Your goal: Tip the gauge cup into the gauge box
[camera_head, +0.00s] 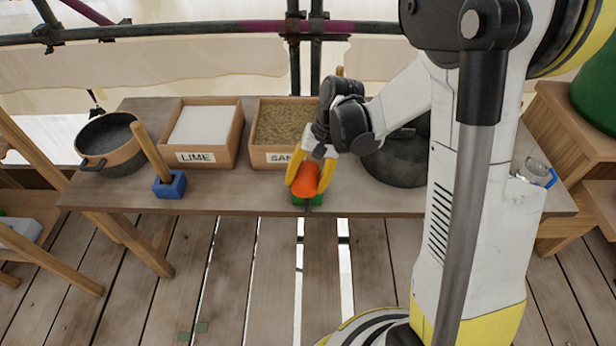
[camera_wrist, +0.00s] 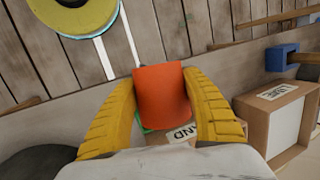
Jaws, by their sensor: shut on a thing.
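My gripper (camera_head: 305,180) has its yellow fingers shut on an orange cup (camera_head: 306,182), taken to be the gauge cup, over the front edge of the bench. In the wrist view the cup (camera_wrist: 163,97) sits between both fingers; its contents cannot be seen. A small green thing (camera_head: 307,201) shows just below the cup, mostly hidden; I cannot tell whether it is the gauge box or whether the cup touches it. Behind it stand a box of sand (camera_head: 285,125), partly covered by my gripper, and a box marked LIME (camera_head: 203,135) with white contents.
A dark pot (camera_head: 107,147) and a blue block with a wooden handle (camera_head: 170,186) stand at the bench's left. A dark round vessel (camera_head: 398,165) is partly hidden behind my arm. Bare bench (camera_head: 235,192) lies left of my gripper. Scaffold poles (camera_head: 200,30) run behind.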

